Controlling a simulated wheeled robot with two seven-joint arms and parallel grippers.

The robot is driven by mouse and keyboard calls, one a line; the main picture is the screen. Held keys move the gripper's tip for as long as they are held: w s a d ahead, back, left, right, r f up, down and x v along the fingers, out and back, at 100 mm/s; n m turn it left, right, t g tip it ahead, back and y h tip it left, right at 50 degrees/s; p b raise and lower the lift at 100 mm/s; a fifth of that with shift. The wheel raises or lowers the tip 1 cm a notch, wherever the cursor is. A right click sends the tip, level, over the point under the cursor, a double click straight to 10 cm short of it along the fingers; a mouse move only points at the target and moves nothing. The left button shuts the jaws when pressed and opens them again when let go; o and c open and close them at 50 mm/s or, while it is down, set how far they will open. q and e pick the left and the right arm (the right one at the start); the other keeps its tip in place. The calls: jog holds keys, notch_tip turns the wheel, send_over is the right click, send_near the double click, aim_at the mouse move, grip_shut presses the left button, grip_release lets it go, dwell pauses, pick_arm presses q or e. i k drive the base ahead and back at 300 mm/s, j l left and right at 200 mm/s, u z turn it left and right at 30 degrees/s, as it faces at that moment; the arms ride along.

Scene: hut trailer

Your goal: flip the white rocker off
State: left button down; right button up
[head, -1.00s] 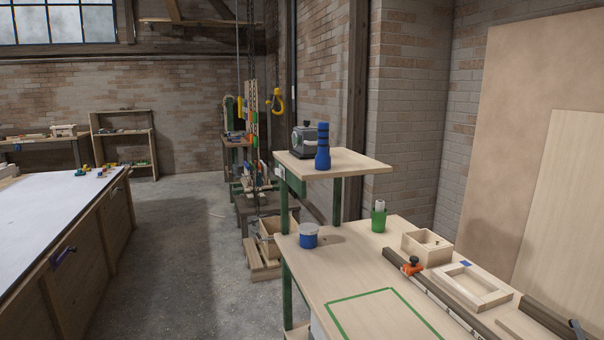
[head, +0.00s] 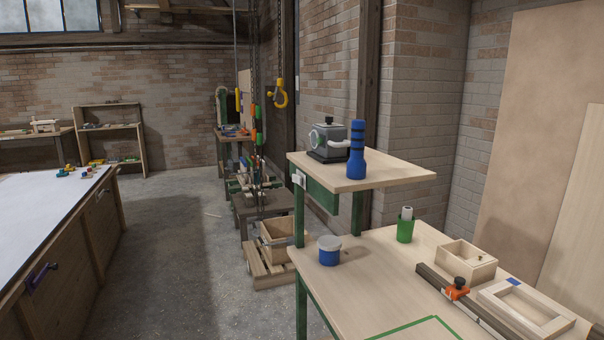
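A small white rocker switch (head: 299,179) sits on the near left end of the green rail under the raised wooden shelf (head: 400,176). It is too small in the head view to tell which way it is tipped. Neither of my grippers shows in the head view.
The workbench (head: 375,280) below holds a blue tub (head: 329,251), a green cup (head: 405,226), a wooden box (head: 465,259) and an orange clamp (head: 457,289). Open floor (head: 175,260) lies left of the bench.

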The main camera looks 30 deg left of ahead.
aim_at(297, 179)
jog(key=i+j, duration=0.15)
jog(key=j, duration=0.2)
jog(key=i+j, duration=0.1)
jog(key=j, duration=0.3)
jog(key=i+j+z, duration=0.1)
jog(key=j, duration=0.25)
jog(key=i+j, duration=0.2)
jog(key=j, duration=0.2)
jog(key=i+j, duration=0.1)
jog(key=j, duration=0.25)
